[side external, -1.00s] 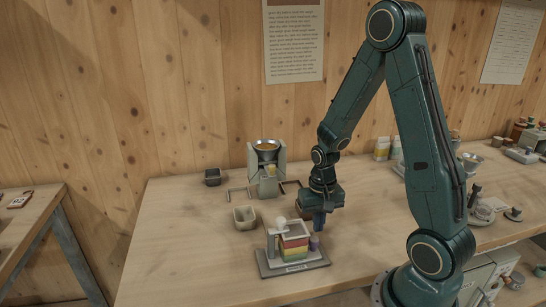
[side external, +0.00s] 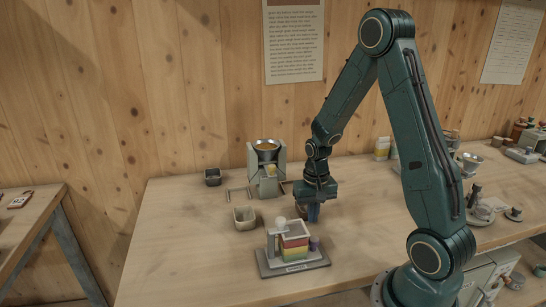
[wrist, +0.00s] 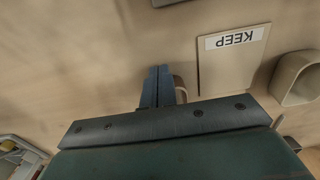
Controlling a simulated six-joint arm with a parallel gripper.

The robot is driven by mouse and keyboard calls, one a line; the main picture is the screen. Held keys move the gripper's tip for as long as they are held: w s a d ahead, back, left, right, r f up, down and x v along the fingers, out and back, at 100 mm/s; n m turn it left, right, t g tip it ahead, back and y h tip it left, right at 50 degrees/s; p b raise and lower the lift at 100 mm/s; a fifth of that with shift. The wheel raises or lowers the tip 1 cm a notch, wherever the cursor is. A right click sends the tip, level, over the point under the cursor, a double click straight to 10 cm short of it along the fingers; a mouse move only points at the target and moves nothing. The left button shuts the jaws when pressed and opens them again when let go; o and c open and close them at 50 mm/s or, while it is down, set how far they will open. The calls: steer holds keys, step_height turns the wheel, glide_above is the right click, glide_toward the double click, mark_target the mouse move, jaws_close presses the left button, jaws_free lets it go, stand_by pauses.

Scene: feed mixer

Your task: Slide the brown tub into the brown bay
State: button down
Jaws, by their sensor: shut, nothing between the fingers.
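Two open tubs stand on the table in the side view: a dark tub (side external: 212,177) at the back left and a pale tan tub (side external: 244,218) nearer the front. I cannot tell for certain which is the brown tub. A pale bracket-like outline (side external: 238,195) lies left of the grey mixer (side external: 266,171). A darker outline (side external: 284,187) at its right is partly hidden by my arm. My gripper (side external: 313,215) points down, shut and empty, right of the pale tub and apart from it. In the wrist view, its fingers (wrist: 158,87) are together over the table.
A stand with coloured layers (side external: 293,243) sits in front of my gripper. In the wrist view, a flat plate labelled KEEP (wrist: 235,55) and a curved beige part (wrist: 297,78) lie to the right. The table's front left is clear.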

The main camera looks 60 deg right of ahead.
mark_target(305, 210)
steer(key=w+d, duration=0.7)
steer(key=shift+d, duration=0.1)
stand_by(0.6)
steer(key=shift+s+a, duration=1.2)
steer(key=shift+a, duration=0.1)
steer(key=shift+s+a+r, duration=0.15)
steer(key=shift+r, duration=0.15)
step_height(305, 210, up, 10)
steer(key=shift+f, duration=0.25)
